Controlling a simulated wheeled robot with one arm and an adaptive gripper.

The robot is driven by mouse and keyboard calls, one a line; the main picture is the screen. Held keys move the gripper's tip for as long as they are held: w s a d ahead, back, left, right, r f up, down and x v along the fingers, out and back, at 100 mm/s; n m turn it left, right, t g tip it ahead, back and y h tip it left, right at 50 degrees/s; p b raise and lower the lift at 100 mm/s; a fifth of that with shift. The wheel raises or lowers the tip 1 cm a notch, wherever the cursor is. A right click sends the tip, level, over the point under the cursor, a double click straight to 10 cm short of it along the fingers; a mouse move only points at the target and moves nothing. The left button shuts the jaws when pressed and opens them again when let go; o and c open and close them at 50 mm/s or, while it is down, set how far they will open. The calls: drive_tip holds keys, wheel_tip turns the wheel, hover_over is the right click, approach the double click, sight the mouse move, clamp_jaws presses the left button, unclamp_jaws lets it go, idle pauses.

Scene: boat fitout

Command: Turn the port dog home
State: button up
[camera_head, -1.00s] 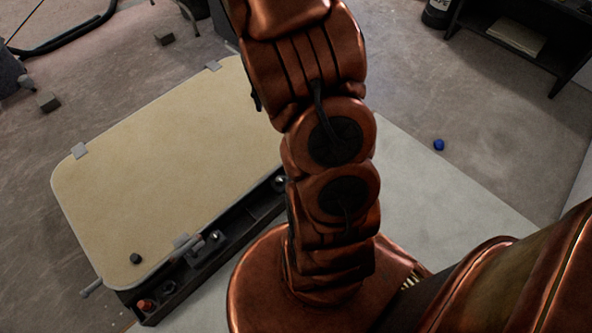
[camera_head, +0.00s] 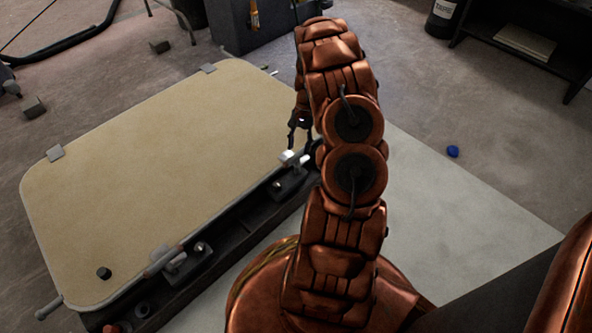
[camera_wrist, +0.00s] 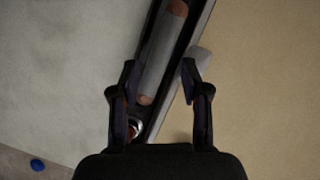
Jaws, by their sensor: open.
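A cream hatch lid (camera_head: 160,165) lies with a dark rail along its near edge. Two dogs sit on that rail: one nearer (camera_head: 165,260) with a grey handle, and one farther along (camera_head: 291,158). No label shows which is the port dog. My gripper (camera_head: 301,142) is at the farther dog, fingers pointing down. In the wrist view my gripper (camera_wrist: 160,70) is open, with a grey cylindrical dog handle (camera_wrist: 163,50) with copper-coloured ends between its fingers. A gap shows on the right; contact on the left cannot be told.
A pale floor panel (camera_head: 440,205) lies right of the rail. A blue object (camera_head: 453,151) lies on the floor. A black shelf (camera_head: 540,50) stands at the far right.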

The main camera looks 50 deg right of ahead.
sight(297, 164)
drive_tip(key=shift+b+x, duration=1.45)
drive_tip(key=shift+x, duration=2.55)
clamp_jaws()
